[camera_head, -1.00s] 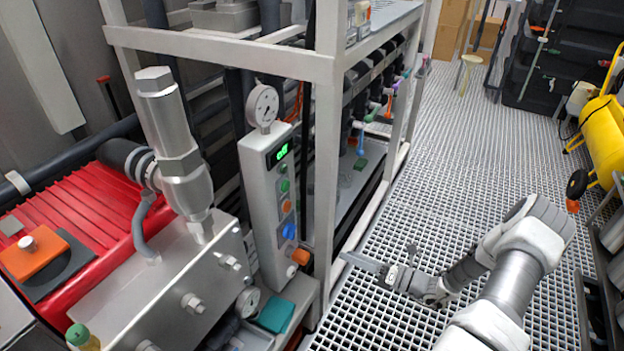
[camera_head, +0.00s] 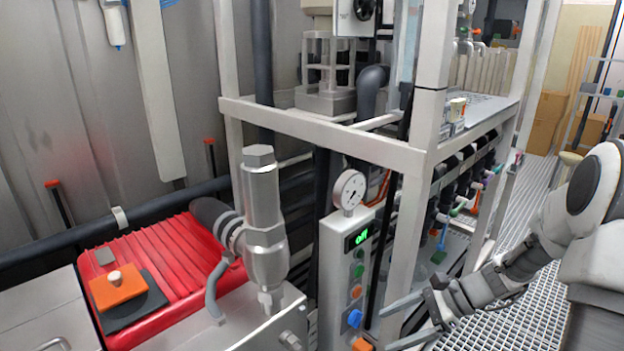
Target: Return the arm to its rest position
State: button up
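My gripper (camera_head: 384,329) is at the lower right of the head view. Its two fingers point left and stand apart, with nothing visible between them. They appear in front of the lower part of the white frame, close to the control box (camera_head: 345,270); I cannot tell the exact gap. My arm (camera_head: 540,245) is bent and comes in from the right edge, over the grating floor.
The control box has a dial gauge (camera_head: 349,190), a green display reading "off" and coloured buttons. A white frame (camera_head: 432,120) with pipes stands behind. A red ribbed machine (camera_head: 150,270) and a metal valve (camera_head: 264,215) are left. Grating floor (camera_head: 530,300) lies right.

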jog(key=s+a+r+n+t+h, duration=0.1)
jog(key=s+a+r+n+h, duration=0.1)
jog(key=s+r+n+h, duration=0.4)
jog(key=s+a+r+n+t+h, duration=0.1)
jog(key=s+a+r+n+h, duration=0.15)
jog(key=r+n, duration=0.6)
jog(key=s+d+r+n+t+h, duration=0.1)
jog(key=s+r+n+t+h, duration=0.15)
jog(key=s+r, duration=0.45)
notch_tip(320, 180, up, 11)
jog(key=s+p, duration=0.2)
jog(key=p, duration=1.1)
jog(key=shift+n+y, duration=0.4)
